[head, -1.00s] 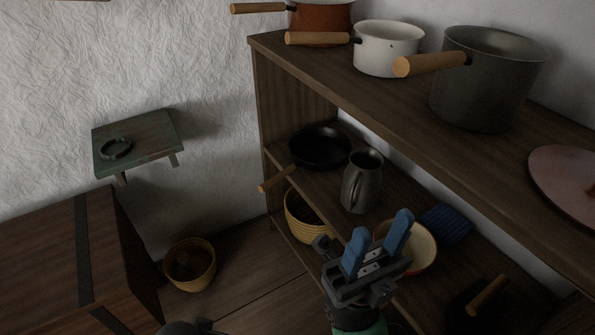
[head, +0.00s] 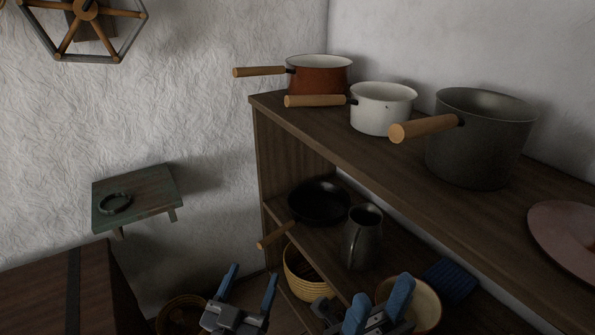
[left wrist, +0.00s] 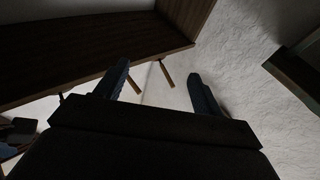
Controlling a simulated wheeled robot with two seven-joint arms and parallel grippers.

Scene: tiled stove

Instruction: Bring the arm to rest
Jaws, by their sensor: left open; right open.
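My left gripper (head: 252,293) is low in the head view, left of the shelf unit. Its blue fingers are apart, with nothing between them. In the left wrist view its two dark fingers (left wrist: 160,85) also stand apart and empty. My right gripper (head: 378,305) is at the bottom of the head view, in front of the shelf unit. Its blue fingers are apart, and I see nothing held. It overlaps a cream bowl (head: 424,301) in the picture; whether they touch I cannot tell.
The wooden shelf unit (head: 292,112) bears a red-brown pot (head: 320,76), a white pot (head: 382,112) and a large grey pot (head: 478,145). A pan (head: 320,203) and a dark jug (head: 362,240) stand on its lower shelf. A small wall shelf (head: 150,196) is at left.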

